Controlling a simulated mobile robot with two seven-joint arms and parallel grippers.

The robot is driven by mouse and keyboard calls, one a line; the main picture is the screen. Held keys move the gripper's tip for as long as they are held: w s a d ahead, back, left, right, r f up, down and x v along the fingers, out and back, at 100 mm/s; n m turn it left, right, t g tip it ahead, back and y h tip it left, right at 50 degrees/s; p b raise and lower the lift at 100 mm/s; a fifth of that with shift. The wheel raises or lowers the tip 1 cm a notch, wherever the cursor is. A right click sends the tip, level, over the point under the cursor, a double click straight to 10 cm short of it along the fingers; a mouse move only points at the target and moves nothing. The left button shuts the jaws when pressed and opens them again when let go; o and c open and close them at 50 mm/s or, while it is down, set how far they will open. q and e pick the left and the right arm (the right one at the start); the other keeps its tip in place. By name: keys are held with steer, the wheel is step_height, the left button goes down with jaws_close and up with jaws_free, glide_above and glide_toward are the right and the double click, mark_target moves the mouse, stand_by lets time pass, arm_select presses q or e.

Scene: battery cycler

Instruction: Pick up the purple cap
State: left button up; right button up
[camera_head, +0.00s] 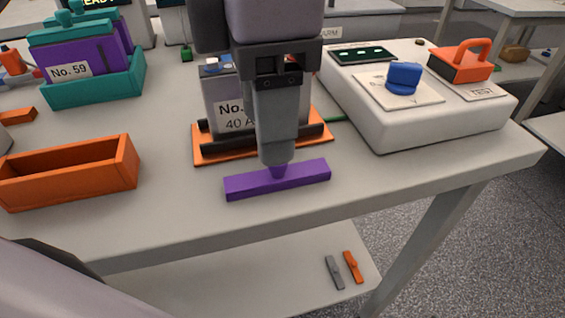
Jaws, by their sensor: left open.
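The purple cap (247,184) is a long bar with a small raised knob on top. It lies on the table near the front edge, in front of the grey battery block. My left gripper (277,160) points straight down over the cap's middle, with its fingertips at the knob. It is open, with the fingers lined up one behind the other in this view. I cannot tell whether they touch the knob, which they partly hide. My right gripper is not in view.
A grey battery block (229,112) stands on an orange tray (208,157) just behind. An empty orange bin (70,185) is at left, with purple batteries in a teal tray (105,95) behind. A white console (430,125) with a blue knob (404,78) is at right.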

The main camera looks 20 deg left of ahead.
mark_target(266, 177)
arm_select(q)
step_height(266, 177, down, 6)
steer(key=shift+s+a+f+b, duration=0.1)
steer(key=shift+s+b, duration=0.05)
steer(key=shift+b, duration=0.55)
jaws_close()
